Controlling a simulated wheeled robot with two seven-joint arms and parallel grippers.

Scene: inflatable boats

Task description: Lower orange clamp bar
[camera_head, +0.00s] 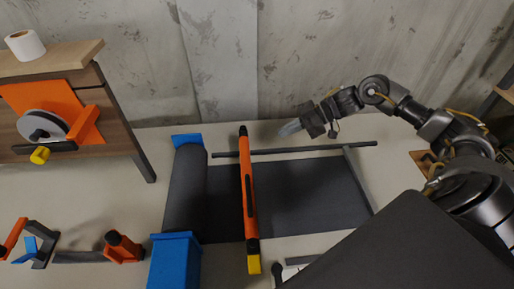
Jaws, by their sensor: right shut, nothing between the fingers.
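The orange clamp bar (249,195) runs from the far side to the near side across a dark sheet (310,195), just right of a dark roll (187,190). Its near end has a yellow tip (254,264). I cannot tell whether the bar touches the sheet or stands above it. My right gripper (287,129) is shut and empty. In the picture it is to the right of the bar's far end and apart from it, near a thin dark rod (325,149). My left gripper is not in view.
A blue block (174,262) stands at the roll's near end. A wooden stand (95,90) with an orange plate, a grey disc and a white tape roll (25,45) is at the left. Orange and black parts (122,248) lie front left. A concrete wall (290,50) closes the back.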

